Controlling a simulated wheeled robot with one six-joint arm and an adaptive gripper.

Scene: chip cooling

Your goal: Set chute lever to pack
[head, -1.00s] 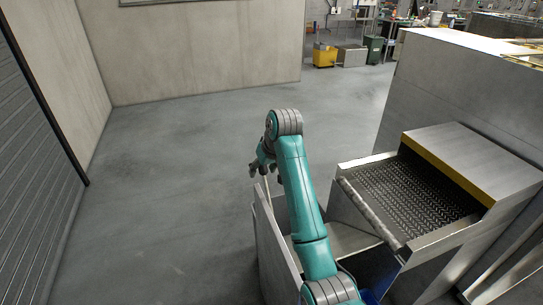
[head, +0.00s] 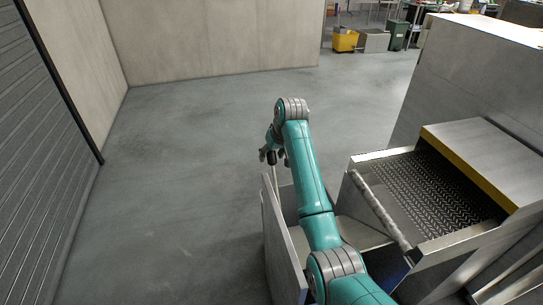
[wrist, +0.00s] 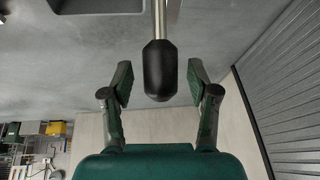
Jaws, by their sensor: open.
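The chute lever (wrist: 160,72) shows in the wrist view as a metal rod with a black knob at its end. The knob lies between the two spread fingers of my gripper (wrist: 160,84), with a gap visible on each side. In the head view my gripper (head: 273,156) is at the lever, above the upper edge of the metal chute (head: 283,238). The fingers are open and do not appear to touch the knob. My arm hides part of the chute, and no lever position label is readable.
A metal conveyor outlet (head: 425,195) with a mesh belt stands right of my arm, beside a large machine housing (head: 470,80). A ribbed shutter wall (head: 45,170) is at the left. The grey floor (head: 190,150) between is clear.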

